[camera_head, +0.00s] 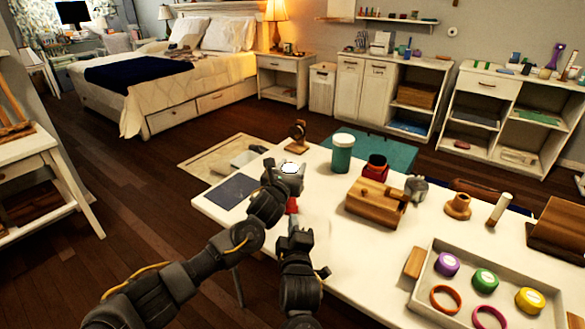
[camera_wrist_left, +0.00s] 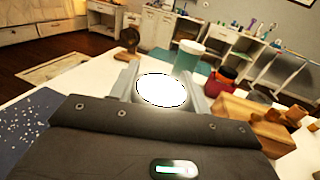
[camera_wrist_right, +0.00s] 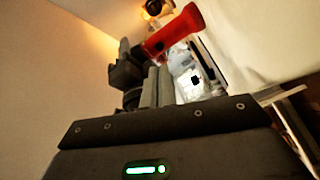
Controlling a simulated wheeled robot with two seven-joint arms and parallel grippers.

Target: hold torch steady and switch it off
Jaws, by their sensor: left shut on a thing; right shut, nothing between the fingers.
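The torch's lens (camera_head: 291,168) glows white above the near left part of the table in the head view. The torch's red body (camera_head: 292,204) shows just below. My left gripper (camera_head: 284,172) is shut on the torch. In the left wrist view the round bright lens (camera_wrist_left: 161,90) faces the camera between the two fingers. My right gripper (camera_head: 293,228) is shut and empty just below the red body. In the right wrist view its closed fingers (camera_wrist_right: 158,86) are close to the red torch body (camera_wrist_right: 172,30); I cannot tell whether they touch.
The white table (camera_head: 335,237) carries a dark pad (camera_head: 231,191), a green-teal cup (camera_head: 342,154), a red pot (camera_head: 375,167) and a wooden box (camera_head: 371,203). A tray (camera_head: 425,290) with coloured lids and rings is at the right.

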